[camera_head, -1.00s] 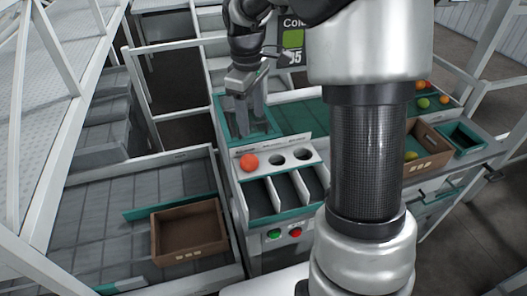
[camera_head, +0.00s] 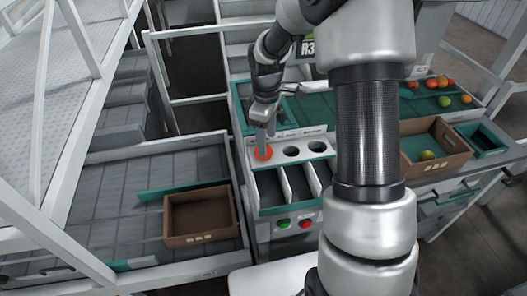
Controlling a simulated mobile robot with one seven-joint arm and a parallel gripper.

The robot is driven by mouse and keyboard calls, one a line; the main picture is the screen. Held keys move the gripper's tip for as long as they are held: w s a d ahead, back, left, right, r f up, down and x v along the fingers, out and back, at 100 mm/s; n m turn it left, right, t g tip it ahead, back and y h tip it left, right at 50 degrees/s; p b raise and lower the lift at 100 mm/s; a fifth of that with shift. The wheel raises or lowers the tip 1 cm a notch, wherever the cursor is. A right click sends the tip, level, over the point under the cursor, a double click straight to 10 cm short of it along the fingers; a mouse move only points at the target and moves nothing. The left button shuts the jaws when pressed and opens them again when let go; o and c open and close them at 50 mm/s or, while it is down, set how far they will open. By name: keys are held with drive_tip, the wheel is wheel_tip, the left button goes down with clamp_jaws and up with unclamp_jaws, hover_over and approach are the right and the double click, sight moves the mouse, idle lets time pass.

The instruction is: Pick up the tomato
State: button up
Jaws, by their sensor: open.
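The red-orange tomato (camera_head: 264,153) sits in the leftmost round hole of the white panel (camera_head: 318,138), above the row of slots. My gripper (camera_head: 264,141) is open and points down right at the tomato, with its fingers covering part of it. I cannot tell whether the fingers touch it. More tomatoes, red and orange (camera_head: 436,82) and green (camera_head: 444,101), lie on the green belt at the right. A yellowish-green tomato (camera_head: 427,155) lies in the cardboard box (camera_head: 449,164) at the right.
Two empty round holes (camera_head: 291,151) are beside the tomato, with dark slots (camera_head: 268,187) below. A green button (camera_head: 284,224) and a red button (camera_head: 306,223) are on the front. An empty brown box (camera_head: 201,217) stands at the left. My arm hides the middle right.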

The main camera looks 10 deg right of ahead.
sight(270, 152)
drive_tip(key=f, duration=0.4)
drive_tip(key=shift+w+a+f+p, duration=0.2)
drive_tip(key=shift+w+f+p, duration=0.1)
drive_tip(key=shift+f, duration=0.1)
drive_tip(key=c, duration=0.5)
